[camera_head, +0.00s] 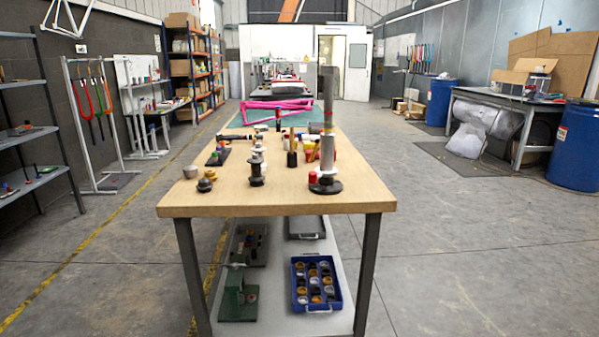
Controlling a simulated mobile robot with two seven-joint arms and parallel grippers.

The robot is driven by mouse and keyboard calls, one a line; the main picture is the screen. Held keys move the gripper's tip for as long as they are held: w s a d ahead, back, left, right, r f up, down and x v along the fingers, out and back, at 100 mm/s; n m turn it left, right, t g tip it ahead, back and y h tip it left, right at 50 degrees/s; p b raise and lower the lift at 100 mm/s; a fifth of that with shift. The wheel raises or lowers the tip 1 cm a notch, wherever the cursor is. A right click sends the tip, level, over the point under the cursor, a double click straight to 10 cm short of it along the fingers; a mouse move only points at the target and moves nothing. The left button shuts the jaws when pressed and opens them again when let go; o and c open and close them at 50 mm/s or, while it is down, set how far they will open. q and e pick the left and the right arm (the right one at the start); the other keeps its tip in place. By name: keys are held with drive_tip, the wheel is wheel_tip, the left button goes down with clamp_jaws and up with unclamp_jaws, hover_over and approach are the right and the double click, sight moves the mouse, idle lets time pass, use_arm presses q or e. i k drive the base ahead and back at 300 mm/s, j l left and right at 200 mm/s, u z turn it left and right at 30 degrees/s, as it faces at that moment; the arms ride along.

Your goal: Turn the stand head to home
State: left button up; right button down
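A tall grey cylindrical post (328,95) stands upright near the front right of the wooden table, on a round dark base (326,187). It may be the stand, but I cannot tell for sure. An orange-red band (327,131) circles it partway up. A small red piece (312,177) is beside its foot. I cannot make out a home mark or which way a head points. A pink frame (277,108) lies farther back over a green mat (238,121). Neither of my grippers is in view.
The wooden table (225,200) carries several small dark and metal parts. A blue tray (341,300) of round pieces is on its lower shelf. Racks stand at left. A workbench (520,100) and blue barrels (575,145) stand at right. The floor beside the table is clear.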

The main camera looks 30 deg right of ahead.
sight(326, 168)
drive_tip(key=i+l, duration=0.2)
drive_tip(key=i, duration=0.3)
drive_tip(key=i+l+z, duration=0.15)
drive_tip(key=i, duration=0.35)
drive_tip(key=i+l, duration=0.25)
drive_tip(key=i, duration=0.3)
drive_tip(key=k+z, duration=0.05)
